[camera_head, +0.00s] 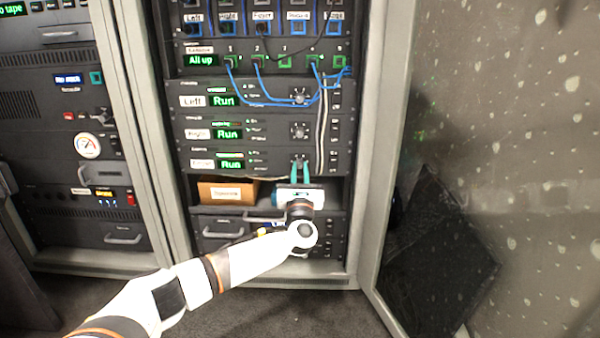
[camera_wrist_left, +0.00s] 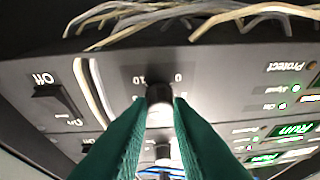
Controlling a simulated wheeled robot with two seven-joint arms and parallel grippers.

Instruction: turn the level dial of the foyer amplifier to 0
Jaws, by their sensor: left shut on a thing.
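The lowest of three stacked amplifiers (camera_head: 268,160) has a small white label (camera_head: 202,163), too blurred to read surely, and a green Run display. Its level dial (camera_wrist_left: 159,93) is a small round knob in the left wrist view, partly hidden by my fingers, with 0 and 10 printed near it. My left gripper (camera_head: 300,169) reaches the dial from below with teal fingers. In the left wrist view its fingers (camera_wrist_left: 160,108) are shut on the dial, one on each side. I cannot make out where the dial's pointer stands. My right gripper is not in view.
The amplifiers labelled Left (camera_head: 191,101) and Right (camera_head: 197,133) sit above, with blue cables hanging across the upper one. A power switch (camera_wrist_left: 57,103) is beside the dial. A cardboard box (camera_head: 226,191) lies on the shelf below. An open rack door (camera_head: 480,130) stands at the right.

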